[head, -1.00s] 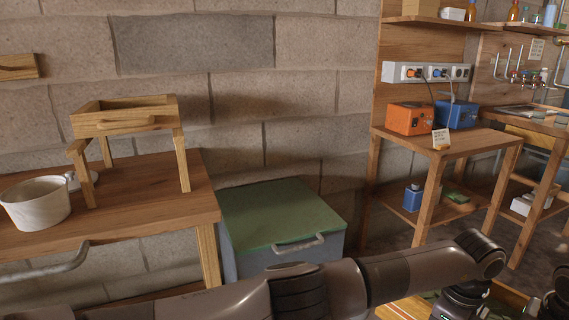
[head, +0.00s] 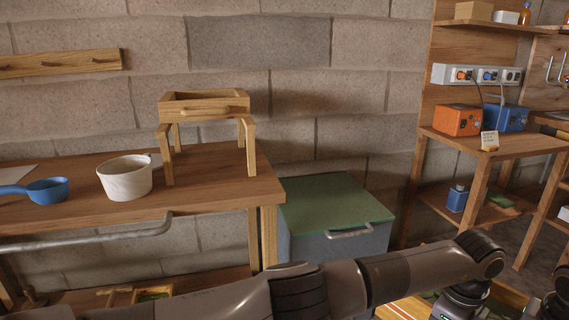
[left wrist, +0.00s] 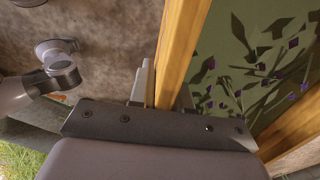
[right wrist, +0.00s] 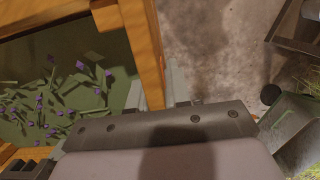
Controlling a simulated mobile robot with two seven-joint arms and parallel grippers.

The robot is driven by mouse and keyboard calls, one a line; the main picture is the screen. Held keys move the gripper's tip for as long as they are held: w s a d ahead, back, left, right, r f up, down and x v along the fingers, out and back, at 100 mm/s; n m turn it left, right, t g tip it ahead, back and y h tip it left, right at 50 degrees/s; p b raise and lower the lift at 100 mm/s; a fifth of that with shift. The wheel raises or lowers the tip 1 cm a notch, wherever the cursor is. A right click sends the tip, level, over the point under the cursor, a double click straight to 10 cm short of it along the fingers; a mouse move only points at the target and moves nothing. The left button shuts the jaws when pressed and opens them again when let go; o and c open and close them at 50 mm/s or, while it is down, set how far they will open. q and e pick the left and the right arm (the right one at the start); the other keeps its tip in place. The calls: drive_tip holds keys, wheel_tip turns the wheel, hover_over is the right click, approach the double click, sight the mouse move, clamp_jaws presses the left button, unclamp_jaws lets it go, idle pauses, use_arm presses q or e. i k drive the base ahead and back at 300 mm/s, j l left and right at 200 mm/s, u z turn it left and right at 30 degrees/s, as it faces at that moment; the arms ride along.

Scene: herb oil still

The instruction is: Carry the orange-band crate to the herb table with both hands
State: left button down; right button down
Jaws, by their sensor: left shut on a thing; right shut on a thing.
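The wooden crate (head: 402,308) shows only in part at the bottom of the head view, behind my left arm. Greenery with purple flowers lies inside it in both wrist views. My left gripper (left wrist: 165,92) is shut on one crate wall (left wrist: 184,40). My right gripper (right wrist: 156,95) is shut on another crate wall (right wrist: 143,40). Most of the crate and its band are hidden in the head view. A wooden table (head: 225,183) stands at the left; I cannot tell whether it is the herb table.
The table holds a small wooden stand (head: 205,105), a white pot (head: 125,178) and a blue pan (head: 47,190). A metal rail (head: 90,237) runs along its front. A green-lidded bin (head: 335,210) stands to its right. A shelf unit (head: 480,150) with orange and blue boxes is at right.

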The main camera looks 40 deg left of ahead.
sight(78, 173)
drive_tip(key=k+u, duration=0.5)
drive_tip(key=u, duration=1.55)
